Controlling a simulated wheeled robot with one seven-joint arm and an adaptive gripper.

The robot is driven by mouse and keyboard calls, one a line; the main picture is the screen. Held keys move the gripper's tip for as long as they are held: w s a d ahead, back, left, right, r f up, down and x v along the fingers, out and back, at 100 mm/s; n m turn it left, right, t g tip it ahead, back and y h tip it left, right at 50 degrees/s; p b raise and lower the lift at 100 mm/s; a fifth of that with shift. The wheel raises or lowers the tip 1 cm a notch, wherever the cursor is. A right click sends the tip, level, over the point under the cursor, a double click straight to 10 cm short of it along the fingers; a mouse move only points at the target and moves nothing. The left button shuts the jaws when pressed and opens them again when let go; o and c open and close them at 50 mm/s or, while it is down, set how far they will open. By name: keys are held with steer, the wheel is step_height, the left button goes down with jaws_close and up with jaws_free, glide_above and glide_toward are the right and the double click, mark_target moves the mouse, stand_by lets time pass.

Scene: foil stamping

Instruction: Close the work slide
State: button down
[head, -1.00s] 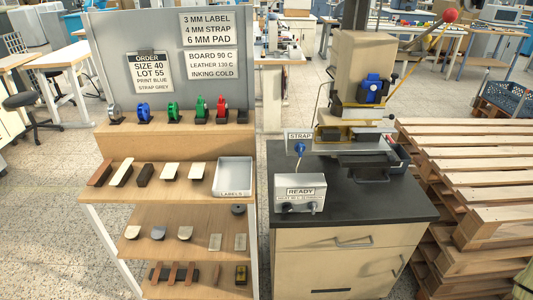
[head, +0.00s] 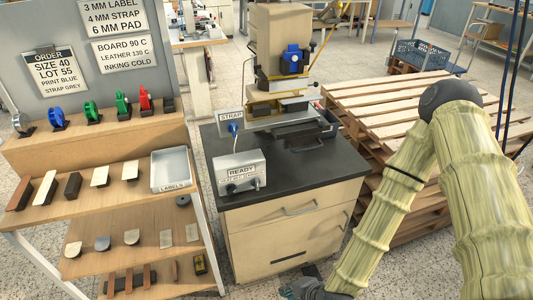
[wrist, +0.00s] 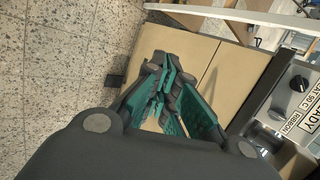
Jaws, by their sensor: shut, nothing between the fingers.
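The work slide (head: 308,134) is the dark plate with a front handle at the base of the stamping press (head: 277,55). It stands out toward the front of the black-topped cabinet in the head view. My gripper (wrist: 164,92) is shut and empty in the wrist view, with its green-padded fingers together. It is in front of the tan cabinet drawers, below the worktop and well apart from the slide. In the head view only part of the gripper (head: 306,289) shows at the bottom edge. The slide is not visible in the wrist view.
A shelf rack (head: 95,142) with foil rolls and blocks stands left. Wooden pallets (head: 390,95) stand right. The cabinet (head: 285,230) has drawer handles facing out.

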steer(key=w+a+r+m+t+y, duration=0.1)
steer(key=w+a+r+m+t, duration=0.15)
steer(key=w+r+m, duration=0.35)
steer(key=w+a+r+m+t+y, duration=0.1)
steer(key=w+a+r+m+t, duration=0.2)
steer(key=w+r, duration=0.45)
steer(key=w+d+r+m+t+h, duration=0.1)
steer(key=w+d+r+m+t, duration=0.15)
steer(key=w+r+m, duration=0.5)
steer(key=w+d+r+m+t, duration=0.15)
steer(key=r+m+t, duration=0.25)
steer(key=r, duration=0.6)
steer(key=p+x, duration=0.5)
steer(key=x, duration=0.9)
steer(key=shift+w+a+f+p, duration=0.15)
steer(key=shift+a+f+p, duration=0.15)
steer(key=shift+f, duration=0.1)
steer(key=shift+d+n, duration=0.1)
steer(key=shift+n, duration=0.15)
